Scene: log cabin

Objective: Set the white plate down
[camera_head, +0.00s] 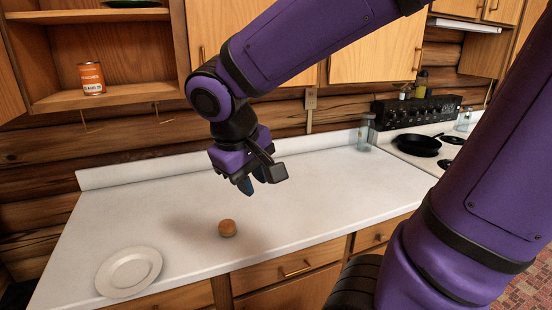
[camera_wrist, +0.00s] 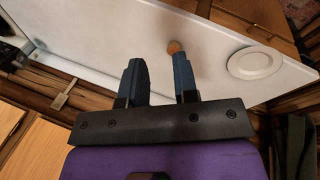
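The white plate (camera_head: 129,271) lies flat on the white countertop (camera_head: 300,205) at its front left, close to the front edge. It also shows in the wrist view (camera_wrist: 256,62) at the right, beyond my fingers and apart from them. My gripper (camera_head: 260,188) is above the middle of the counter, up and to the right of the plate in the head view. In the wrist view its two blue fingers (camera_wrist: 160,75) stand apart with nothing between them.
A small round brown item (camera_head: 227,228) sits on the counter between plate and gripper. A glass jar (camera_head: 365,132) stands at the back right, near the stove with a black pan (camera_head: 417,145). A can (camera_head: 92,79) is on the left shelf. Much of the counter is clear.

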